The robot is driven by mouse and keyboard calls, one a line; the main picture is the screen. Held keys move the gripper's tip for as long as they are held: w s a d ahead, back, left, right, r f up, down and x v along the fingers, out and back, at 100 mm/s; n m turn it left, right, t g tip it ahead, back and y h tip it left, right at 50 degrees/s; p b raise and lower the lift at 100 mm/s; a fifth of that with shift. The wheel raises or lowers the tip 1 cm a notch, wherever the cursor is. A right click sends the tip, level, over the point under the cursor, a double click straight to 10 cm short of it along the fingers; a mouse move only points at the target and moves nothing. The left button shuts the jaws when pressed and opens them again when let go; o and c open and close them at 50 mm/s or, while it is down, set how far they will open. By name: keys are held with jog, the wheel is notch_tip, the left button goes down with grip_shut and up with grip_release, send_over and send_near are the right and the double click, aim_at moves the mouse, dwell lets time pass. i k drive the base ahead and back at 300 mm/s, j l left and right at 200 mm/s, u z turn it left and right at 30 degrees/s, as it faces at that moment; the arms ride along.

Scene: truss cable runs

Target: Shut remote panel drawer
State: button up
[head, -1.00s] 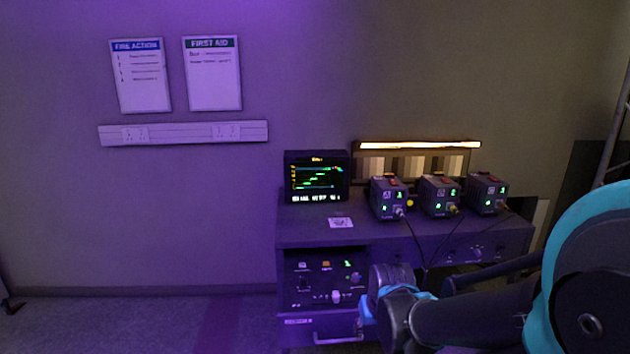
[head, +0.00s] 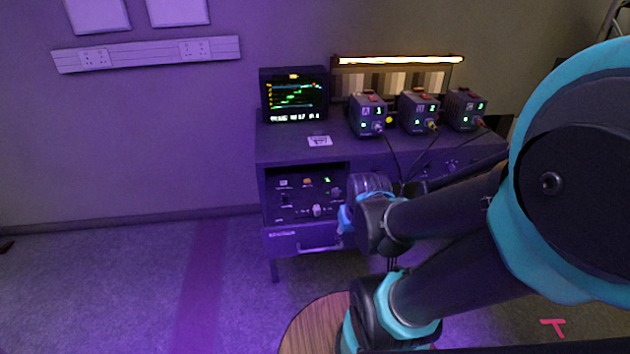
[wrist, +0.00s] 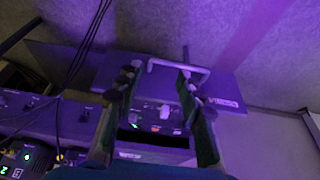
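The remote panel drawer (head: 292,236) is at the lower left of the desk, a dark labelled front with a bar handle (head: 320,246). Its control panel (head: 290,200), with knobs and small lights, shows above and behind the front. In the wrist view, the drawer front (wrist: 222,90) appears to stand out from the desk, with a dark gap (wrist: 150,138) behind the controls. My gripper (wrist: 160,72) is open, its fingers apart over the controls and its tips near the handle (wrist: 178,64). In the head view, my wrist hides the drawer's right end; contact cannot be told.
A monitor (head: 293,95) and three lit boxes (head: 419,112) stand on the desk (head: 285,143). Dark cables (head: 396,160) hang down its front, close to my arm. They also show in the wrist view (wrist: 88,45). The floor (head: 130,280) left of the desk is clear.

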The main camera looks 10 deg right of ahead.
aim_at(293, 228)
jog(key=k+j+z, duration=0.2)
jog(key=j, duration=0.2)
jog(key=j+z, duration=0.2)
jog(key=j, duration=0.15)
jog(key=k+j+z, duration=0.2)
jog(key=j, duration=0.15)
